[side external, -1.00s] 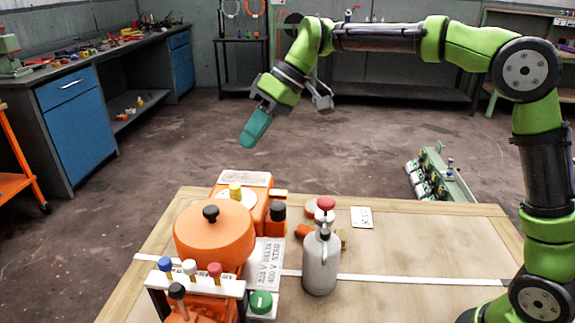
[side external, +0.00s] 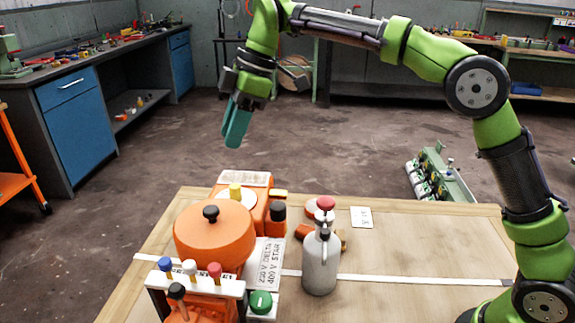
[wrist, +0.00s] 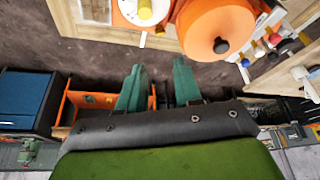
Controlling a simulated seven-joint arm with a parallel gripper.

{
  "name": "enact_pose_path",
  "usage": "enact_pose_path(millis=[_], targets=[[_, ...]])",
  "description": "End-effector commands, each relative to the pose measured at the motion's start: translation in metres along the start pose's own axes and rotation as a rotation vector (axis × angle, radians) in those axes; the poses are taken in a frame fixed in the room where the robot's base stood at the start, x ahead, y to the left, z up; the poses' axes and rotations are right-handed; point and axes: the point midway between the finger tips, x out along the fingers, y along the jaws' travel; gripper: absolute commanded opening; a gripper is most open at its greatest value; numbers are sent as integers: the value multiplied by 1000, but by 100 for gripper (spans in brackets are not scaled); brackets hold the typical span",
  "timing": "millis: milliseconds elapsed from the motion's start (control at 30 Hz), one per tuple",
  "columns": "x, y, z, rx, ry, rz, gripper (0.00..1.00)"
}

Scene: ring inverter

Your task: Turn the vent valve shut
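My gripper (side external: 235,138) hangs in the air beyond the table's far left part, with its teal fingers pointing down. The wrist view shows the two fingers (wrist: 160,70) apart with nothing between them. No part is marked clearly enough for me to tell which is the vent valve. An orange domed housing (side external: 213,238) with a black knob (side external: 211,214) stands left of the bottle. A yellow knob (side external: 235,190) is behind it. My gripper touches none of these.
The wooden table (side external: 430,240) is mostly clear on its right. A front rack holds blue, white and red knobs (side external: 190,268), with a green knob (side external: 261,302) beside it. A white label card (side external: 361,217) lies near the back. A blue cabinet (side external: 78,125) stands left.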

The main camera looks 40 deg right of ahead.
Motion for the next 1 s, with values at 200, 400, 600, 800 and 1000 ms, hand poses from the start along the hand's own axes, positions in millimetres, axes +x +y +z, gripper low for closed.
enact_pose_path(millis=[200, 400, 600, 800, 1000], targets=[[49, -1, 0, 2, -2, -5, 34], [93, -1, 0, 4, -2, -4, 34], [127, -1, 0, 4, 0, -1, 34], [143, -1, 0, 6, 1, 0, 34], [145, 0, 0, 6, 2, 1, 34]])
